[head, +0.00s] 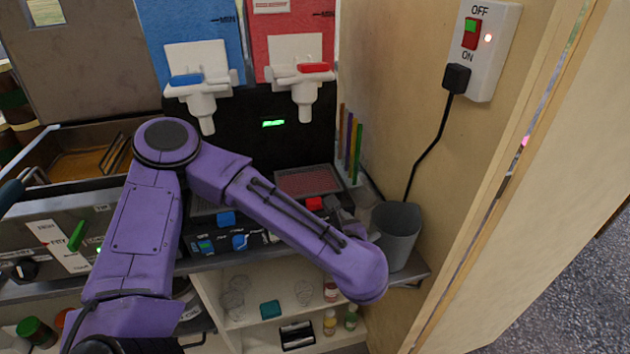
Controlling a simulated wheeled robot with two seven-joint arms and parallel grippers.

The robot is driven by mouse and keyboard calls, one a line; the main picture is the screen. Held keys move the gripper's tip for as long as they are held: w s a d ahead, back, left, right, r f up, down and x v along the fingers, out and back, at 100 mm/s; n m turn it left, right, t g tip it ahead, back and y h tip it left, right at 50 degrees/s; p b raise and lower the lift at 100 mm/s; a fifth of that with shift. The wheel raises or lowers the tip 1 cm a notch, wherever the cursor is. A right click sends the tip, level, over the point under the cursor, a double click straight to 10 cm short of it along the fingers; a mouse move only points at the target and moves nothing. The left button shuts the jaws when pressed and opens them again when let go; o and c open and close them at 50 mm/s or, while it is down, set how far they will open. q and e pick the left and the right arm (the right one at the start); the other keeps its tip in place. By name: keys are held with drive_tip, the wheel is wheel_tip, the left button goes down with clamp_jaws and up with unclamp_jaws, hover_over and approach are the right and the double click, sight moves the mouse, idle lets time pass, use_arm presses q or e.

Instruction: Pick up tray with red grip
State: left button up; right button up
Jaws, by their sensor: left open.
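The tray with the red grip (308,181) sits on the right side of the slush machine, below the red tank's spout. Its red grip (314,203) faces the front. My purple left arm crosses the view in front of the machine. My left gripper (350,219) is just right of the red grip, mostly hidden behind my own wrist. It is open, and I see nothing held in it. My right gripper is out of view.
A second tray with a blue grip (226,218) is at the left, partly behind my arm. A grey cup (397,234) stands close right of my left gripper. Coloured straws (351,146) stand behind. A wall with a switch box (482,50) bounds the right.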

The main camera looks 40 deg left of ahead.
sight(316, 206)
use_arm(q)
drive_tip(key=x, duration=0.2)
drive_tip(key=p+x, duration=0.1)
drive_tip(key=x, duration=0.1)
drive_tip(key=p+x, duration=0.1)
drive_tip(key=x, duration=0.2)
drive_tip(key=shift+w+r, duration=0.1)
drive_tip(key=shift+r, duration=0.2)
drive_tip(key=shift+w+a+f+p, duration=0.15)
drive_tip(key=shift+w+a+p, duration=0.05)
drive_tip(key=shift+a+p, duration=0.1)
drive_tip(key=shift+s, duration=0.25)
drive_tip(key=shift+w, duration=0.15)
drive_tip(key=c, duration=1.2)
drive_tip(key=shift+c, duration=0.3)
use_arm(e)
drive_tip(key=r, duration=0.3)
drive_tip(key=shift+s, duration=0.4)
